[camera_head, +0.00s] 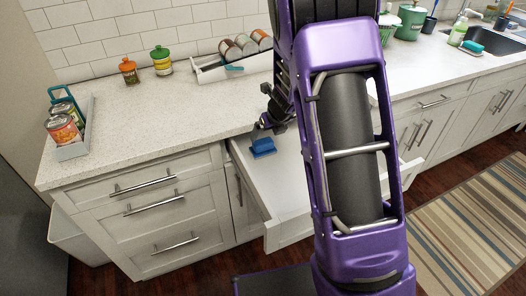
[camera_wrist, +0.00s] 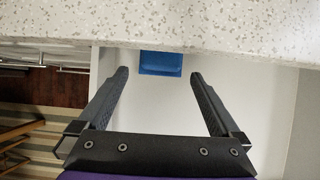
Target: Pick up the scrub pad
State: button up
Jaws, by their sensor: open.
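A blue block, which looks like the scrub pad (camera_head: 263,147), lies in the open white drawer (camera_head: 287,231) under the counter. In the wrist view the blue pad (camera_wrist: 160,62) is at top centre, partly hidden by the counter edge. My gripper (camera_head: 262,129) is close to the pad and the counter's front edge in the head view. In the wrist view my gripper (camera_wrist: 159,74) is open and empty, with one finger on each side of the pad's line. I cannot tell the exact height of the fingers above the pad.
The speckled counter (camera_head: 150,118) overhangs the drawer's back part. A crate with cans (camera_head: 64,130) stands at left, bottles (camera_head: 162,60) and a white caddy (camera_head: 215,70) at the back. A teal sponge-like item (camera_head: 472,46) lies by the sink. The drawer floor around the pad looks bare.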

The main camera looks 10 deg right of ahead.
aim_at(264, 142)
jog(key=x, duration=0.3)
jog(key=shift+d, duration=0.1)
jog(key=x, duration=0.1)
jog(key=b+x, duration=0.1)
jog(key=x, duration=0.1)
jog(key=b+x, duration=0.1)
jog(key=x, duration=0.1)
jog(key=shift+s+d+f, duration=0.1)
jog(key=shift+d+f, duration=0.05)
jog(key=shift+f, duration=0.1)
jog(key=shift+r, duration=0.1)
jog(key=c, duration=1.1)
